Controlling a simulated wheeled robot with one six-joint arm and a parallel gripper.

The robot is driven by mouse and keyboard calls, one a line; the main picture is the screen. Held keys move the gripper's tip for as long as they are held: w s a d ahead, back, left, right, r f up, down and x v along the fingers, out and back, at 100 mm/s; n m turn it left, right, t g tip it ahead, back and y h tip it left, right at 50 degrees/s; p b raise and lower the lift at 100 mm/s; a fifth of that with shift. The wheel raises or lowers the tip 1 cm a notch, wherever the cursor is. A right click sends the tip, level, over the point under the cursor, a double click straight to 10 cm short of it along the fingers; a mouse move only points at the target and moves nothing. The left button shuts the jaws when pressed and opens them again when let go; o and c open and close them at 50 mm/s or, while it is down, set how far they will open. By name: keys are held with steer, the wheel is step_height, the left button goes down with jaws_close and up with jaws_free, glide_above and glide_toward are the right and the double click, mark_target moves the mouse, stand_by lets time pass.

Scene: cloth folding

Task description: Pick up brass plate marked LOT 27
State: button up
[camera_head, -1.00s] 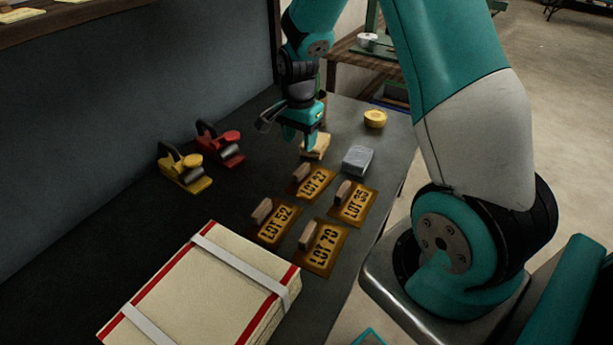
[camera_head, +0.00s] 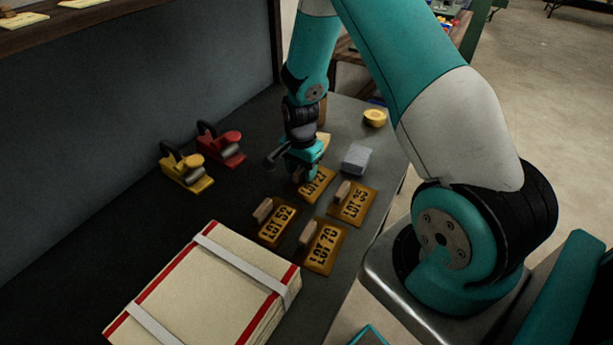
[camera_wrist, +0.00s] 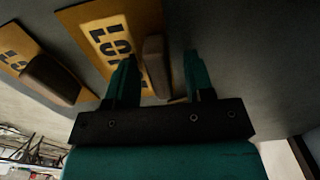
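The brass plate marked LOT 27 (camera_head: 319,184) lies on the dark bench, with a wooden handle at its left end. In the wrist view the plate (camera_wrist: 96,28) lies ahead of my gripper (camera_wrist: 158,82), and its wooden handle (camera_wrist: 156,66) shows between the two spread teal fingers. My gripper (camera_head: 304,176) points down over the handle end and partly hides it in the head view. The fingers are open, with a visible gap beside the handle. I cannot tell how far the fingertips are above the plate.
Plates LOT 35 (camera_head: 354,204), LOT 52 (camera_head: 276,225) and LOT 70 (camera_head: 324,247) lie close by, each with a wooden handle. A grey block (camera_head: 356,159) and a yellow round item (camera_head: 374,118) stand behind.

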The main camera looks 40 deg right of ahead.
jaws_close()
